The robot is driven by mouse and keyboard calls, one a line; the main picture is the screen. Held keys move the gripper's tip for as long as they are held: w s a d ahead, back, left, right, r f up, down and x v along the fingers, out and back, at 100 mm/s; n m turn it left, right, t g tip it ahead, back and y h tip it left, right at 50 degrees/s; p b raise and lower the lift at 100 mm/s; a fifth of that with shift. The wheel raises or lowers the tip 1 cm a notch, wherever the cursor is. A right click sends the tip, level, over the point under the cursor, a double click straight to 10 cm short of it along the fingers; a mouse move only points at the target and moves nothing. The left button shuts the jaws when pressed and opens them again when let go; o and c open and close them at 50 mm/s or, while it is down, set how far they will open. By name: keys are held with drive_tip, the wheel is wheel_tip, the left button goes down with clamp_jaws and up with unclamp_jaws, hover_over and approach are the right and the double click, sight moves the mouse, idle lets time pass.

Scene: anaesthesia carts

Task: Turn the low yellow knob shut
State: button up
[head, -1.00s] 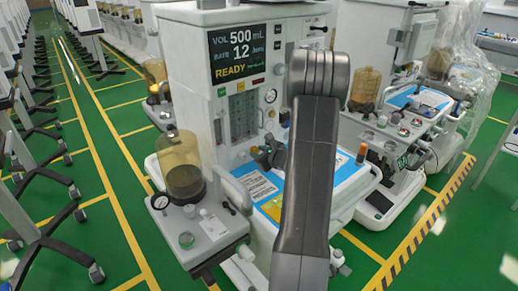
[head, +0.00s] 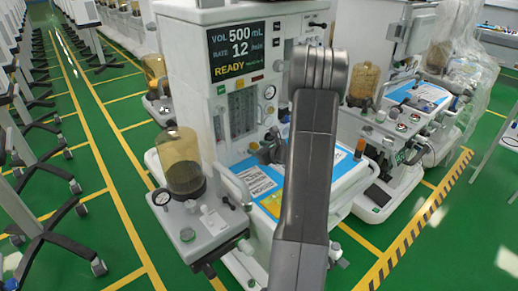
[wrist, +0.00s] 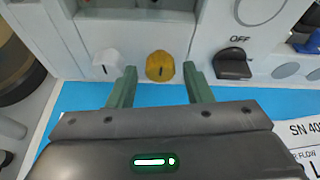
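The yellow knob (wrist: 160,66) sits low on the pale front panel of the cart, at the top middle of the wrist view. My gripper (wrist: 157,82) points at it with two green fingers spread apart. Whether the tips reach the knob's depth is hard to tell.
A white knob (wrist: 107,64) is left of the yellow one, and a black knob (wrist: 232,65) under an OFF label is to its right. A blue work surface (wrist: 75,97) lies below. The ventilator cart (head: 185,75) has a bellows jar (head: 181,162) at its left.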

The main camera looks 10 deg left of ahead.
idle(0.3)
drive_tip(key=b+v, duration=0.2)
drive_tip(key=v, duration=1.2)
drive_tip(key=shift+a, duration=0.2)
drive_tip(key=p+x, duration=0.2)
drive_tip(key=x, duration=1.2)
drive_tip(key=shift+d, duration=0.1)
drive_tip(key=shift+d, duration=0.15)
